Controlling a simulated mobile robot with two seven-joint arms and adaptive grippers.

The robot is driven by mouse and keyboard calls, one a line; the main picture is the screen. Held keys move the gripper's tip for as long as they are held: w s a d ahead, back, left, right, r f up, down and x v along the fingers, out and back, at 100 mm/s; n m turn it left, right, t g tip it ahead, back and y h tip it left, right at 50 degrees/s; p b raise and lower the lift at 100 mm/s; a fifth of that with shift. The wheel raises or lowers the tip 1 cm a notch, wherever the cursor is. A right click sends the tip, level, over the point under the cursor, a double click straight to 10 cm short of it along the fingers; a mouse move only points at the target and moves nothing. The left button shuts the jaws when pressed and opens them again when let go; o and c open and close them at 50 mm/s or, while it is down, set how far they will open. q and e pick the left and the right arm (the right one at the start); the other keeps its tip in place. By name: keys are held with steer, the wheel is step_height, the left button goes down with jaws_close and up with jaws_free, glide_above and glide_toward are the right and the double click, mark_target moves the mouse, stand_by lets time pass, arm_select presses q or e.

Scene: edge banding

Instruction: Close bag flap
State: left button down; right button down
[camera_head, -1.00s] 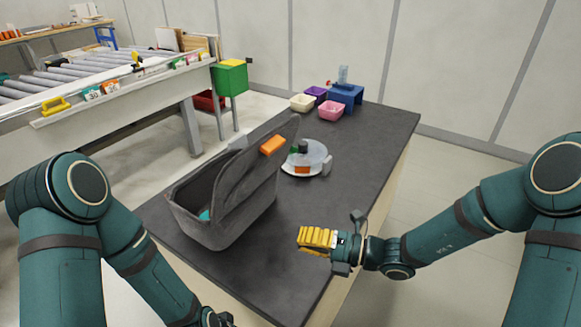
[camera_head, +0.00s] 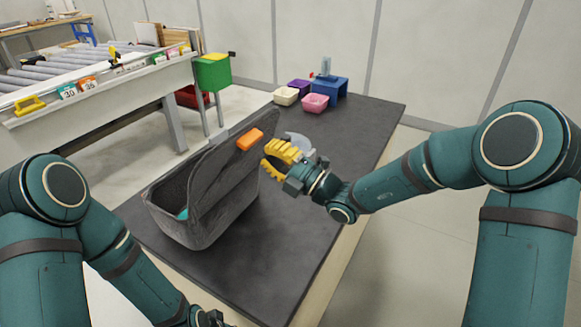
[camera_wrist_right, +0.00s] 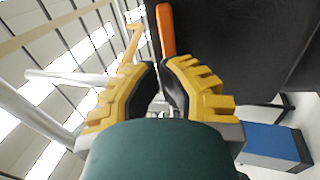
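A dark grey bag (camera_head: 222,222) stands on the dark tabletop, with its flap (camera_head: 228,172) raised and leaning up along its right side. An orange tab (camera_head: 249,139) is on the flap's upper part; it also shows beyond my fingers in the right wrist view (camera_wrist_right: 166,30), beside the dark flap (camera_wrist_right: 235,40). My right gripper (camera_head: 270,160), with yellow ribbed fingers, is just right of the flap below the tab. In the wrist view its fingertips (camera_wrist_right: 160,68) are apart with nothing between them. My left gripper (camera_head: 208,320) is low at the bottom edge, mostly cut off.
A clear round container (camera_head: 299,142) is partly hidden behind my right gripper. Cream (camera_head: 286,96), purple (camera_head: 299,85) and pink (camera_head: 314,103) bins and a blue stand (camera_head: 330,88) are at the table's far end. The right middle tabletop (camera_head: 350,140) is clear.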

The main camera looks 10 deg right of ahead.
mark_target(242, 134)
steer(key=shift+x, duration=1.7)
